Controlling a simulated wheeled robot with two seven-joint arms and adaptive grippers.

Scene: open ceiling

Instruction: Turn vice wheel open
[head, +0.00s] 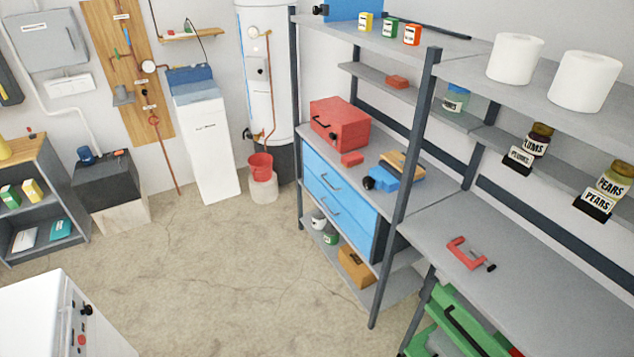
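A small blue tool that looks like a vice (385,179) rests on the middle shelf of the grey rack, beside a wooden piece. A dark round part (369,183), possibly its wheel, is at its left end. The tool is small in the head view, so I cannot tell its jaw opening or the wheel's details. Another small blue object (87,156) sits on a dark cabinet at the left; I cannot tell what it is. Neither of my grippers is in view.
The grey rack's upright (408,190) stands right of the blue tool. A red toolbox (340,124) and blue drawers (338,205) are nearby. A red clamp (466,253) lies on the right shelf. A white appliance (45,318) is at lower left. The middle floor is clear.

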